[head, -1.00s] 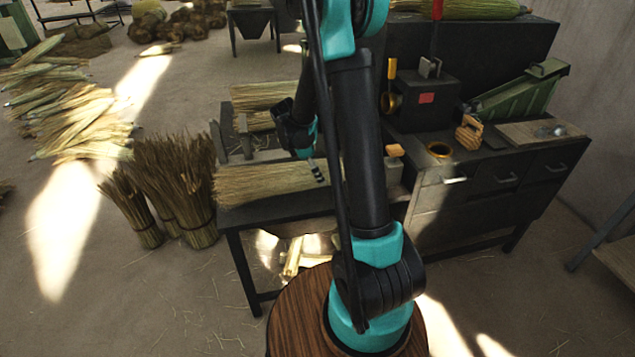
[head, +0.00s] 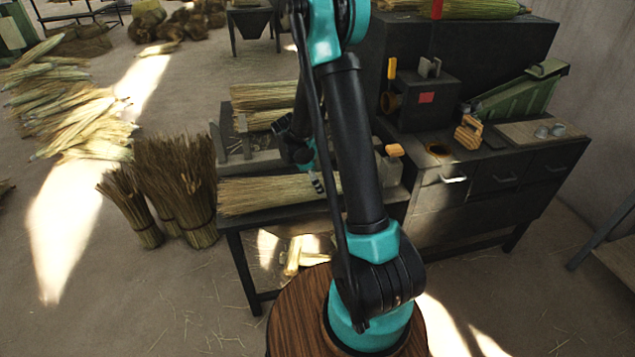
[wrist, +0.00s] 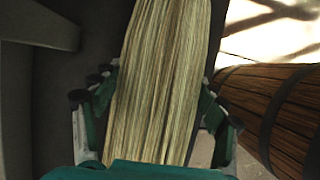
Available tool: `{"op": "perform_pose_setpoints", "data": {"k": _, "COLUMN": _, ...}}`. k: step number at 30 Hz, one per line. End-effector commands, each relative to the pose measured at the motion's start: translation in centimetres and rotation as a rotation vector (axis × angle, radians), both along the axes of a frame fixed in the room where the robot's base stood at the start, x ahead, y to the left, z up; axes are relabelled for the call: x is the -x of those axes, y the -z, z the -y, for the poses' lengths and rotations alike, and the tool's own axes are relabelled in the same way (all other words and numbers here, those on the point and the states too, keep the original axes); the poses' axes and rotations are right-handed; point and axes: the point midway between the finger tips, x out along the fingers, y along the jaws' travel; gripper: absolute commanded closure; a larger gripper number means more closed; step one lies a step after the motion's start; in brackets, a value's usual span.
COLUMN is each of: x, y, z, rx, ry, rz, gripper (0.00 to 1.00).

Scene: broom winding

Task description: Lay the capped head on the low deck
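The straw head (head: 265,195) lies level along the front of the dark low deck (head: 285,220), on it or just above it; I cannot tell which. Its right end passes behind my arm, so its cap is hidden. My gripper (head: 317,183) is over the right part of the head, pointing down. In the wrist view the straw (wrist: 160,80) runs lengthwise between the two fingers of my gripper (wrist: 158,100), which press close on both its sides.
More straw (head: 262,97) lies behind on the same deck. Upright bundles (head: 180,190) stand at its left. A dark bench (head: 470,190) with drawers, a wooden block (head: 468,132) and a green tool (head: 520,90) is at the right. Straw is heaped on the floor (head: 70,115).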

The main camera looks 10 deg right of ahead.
Motion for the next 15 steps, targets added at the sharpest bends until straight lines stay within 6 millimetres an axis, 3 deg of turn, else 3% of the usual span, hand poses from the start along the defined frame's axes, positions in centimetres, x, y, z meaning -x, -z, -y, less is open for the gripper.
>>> {"op": "perform_pose_setpoints", "data": {"k": 3, "x": 0.01, "y": -0.01, "z": 0.0, "rx": 0.0, "ry": 0.0, "rz": 0.0, "gripper": 0.13}}
{"op": "perform_pose_setpoints", "data": {"k": 15, "x": -0.02, "y": -0.57, "z": -0.09, "rx": 0.0, "ry": 0.0, "rz": 0.0, "gripper": 0.13}}
